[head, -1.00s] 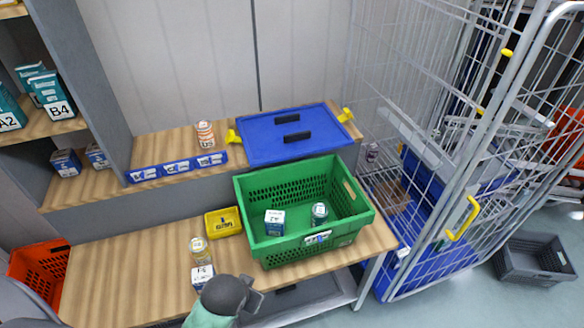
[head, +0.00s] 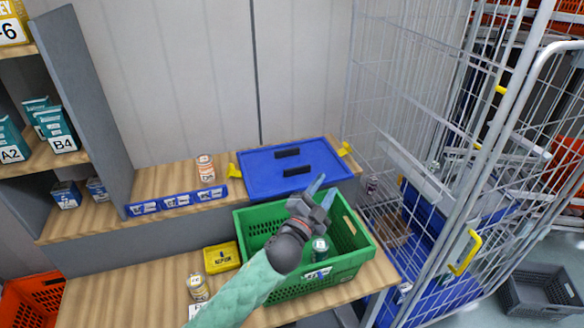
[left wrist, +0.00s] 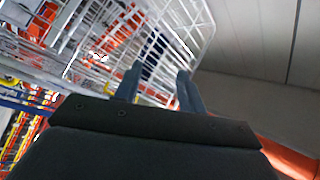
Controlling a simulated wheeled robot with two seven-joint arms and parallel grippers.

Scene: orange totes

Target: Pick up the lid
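The blue lid (head: 262,180) lies flat on the raised back shelf, with two dark handles on top and a yellow clip at each side. My left gripper (head: 322,188) is above the green crate, in front of the lid's right part and apart from it. Its two fingers are spread with nothing between them. In the left wrist view the fingers (left wrist: 157,85) also stand apart and empty, facing the cage and wall. My right gripper is not in view.
The green crate (head: 354,262) stands on the bench below the lid, with a can inside. A can (head: 205,168) and blue label bins (head: 178,201) sit left of the lid. A wire cage trolley (head: 440,150) stands close on the right.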

